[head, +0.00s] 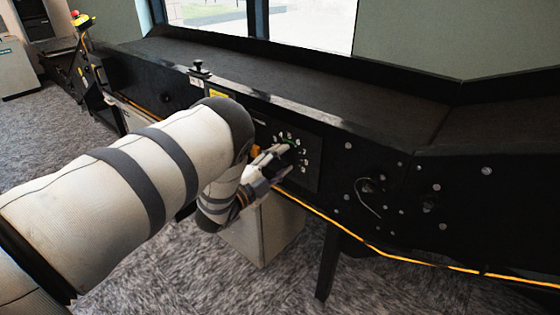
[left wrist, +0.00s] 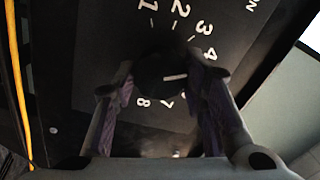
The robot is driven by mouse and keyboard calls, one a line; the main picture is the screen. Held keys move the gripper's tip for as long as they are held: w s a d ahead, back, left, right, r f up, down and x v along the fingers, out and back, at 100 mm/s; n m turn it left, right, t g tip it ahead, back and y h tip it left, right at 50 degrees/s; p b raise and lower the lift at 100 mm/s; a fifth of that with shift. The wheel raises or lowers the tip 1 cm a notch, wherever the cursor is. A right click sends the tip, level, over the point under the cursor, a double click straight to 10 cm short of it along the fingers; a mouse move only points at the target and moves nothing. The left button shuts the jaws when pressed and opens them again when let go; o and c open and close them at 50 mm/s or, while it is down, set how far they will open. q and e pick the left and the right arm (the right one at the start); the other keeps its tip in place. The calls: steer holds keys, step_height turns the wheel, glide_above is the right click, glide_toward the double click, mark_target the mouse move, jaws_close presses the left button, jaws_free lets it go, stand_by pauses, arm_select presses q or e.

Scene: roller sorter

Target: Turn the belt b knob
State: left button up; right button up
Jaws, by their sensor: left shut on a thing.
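A dark round knob (left wrist: 160,76) with a white pointer line sits on a black dial panel with white numerals, in the middle of the left wrist view. The line lies nearly level and points right, below the 4. My left gripper (left wrist: 163,88) has one finger on each side of the knob and is shut on it. In the head view my left gripper (head: 279,158) reaches the dial panel (head: 310,171) on the conveyor's side and hides much of the knob. No label readable as belt b shows. My right gripper is not in view.
The long black conveyor (head: 330,83) runs across the head view. A yellow cable (head: 360,240) hangs along its lower edge, and a pale box (head: 262,230) stands below. A black post knob (head: 199,67) is on the rim. A red button (head: 82,17) is far left.

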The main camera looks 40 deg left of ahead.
arm_select(q)
steer(key=shift+a, duration=0.1)
steer(key=o, duration=1.2)
steer(key=shift+c, duration=0.2)
steer(key=s, duration=1.2)
steer(key=shift+a+f, duration=0.35)
